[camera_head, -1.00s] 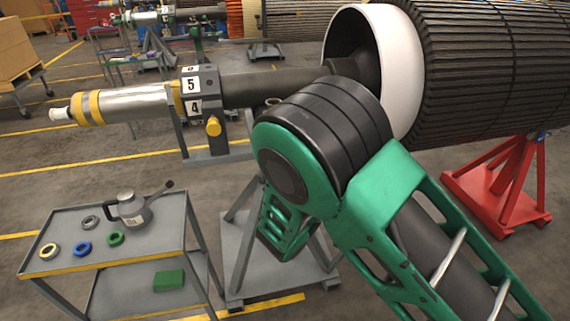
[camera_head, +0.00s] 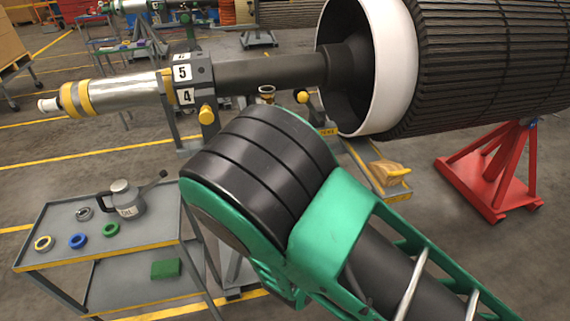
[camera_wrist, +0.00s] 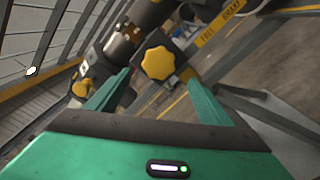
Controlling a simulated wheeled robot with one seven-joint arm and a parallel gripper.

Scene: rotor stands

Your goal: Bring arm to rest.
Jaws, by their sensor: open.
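My arm (camera_head: 265,165), green and black, reaches across the middle of the head view, and its elbow hides what lies behind it. My gripper (camera_wrist: 158,82) shows in the wrist view with its two green fingers apart and nothing held between them. A yellow star-shaped knob (camera_wrist: 158,62) appears beyond the fingertips, in the gap between them. I cannot tell how far it is from the fingers. My gripper is hidden in the head view.
A rotor (camera_head: 460,60) with a long shaft (camera_head: 265,75) lies behind my arm, with a red stand (camera_head: 495,170) at right. A grey cart (camera_head: 60,215) at left holds an oil can (camera_head: 127,198) and several rings. Floor between cart and red stand is partly hidden.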

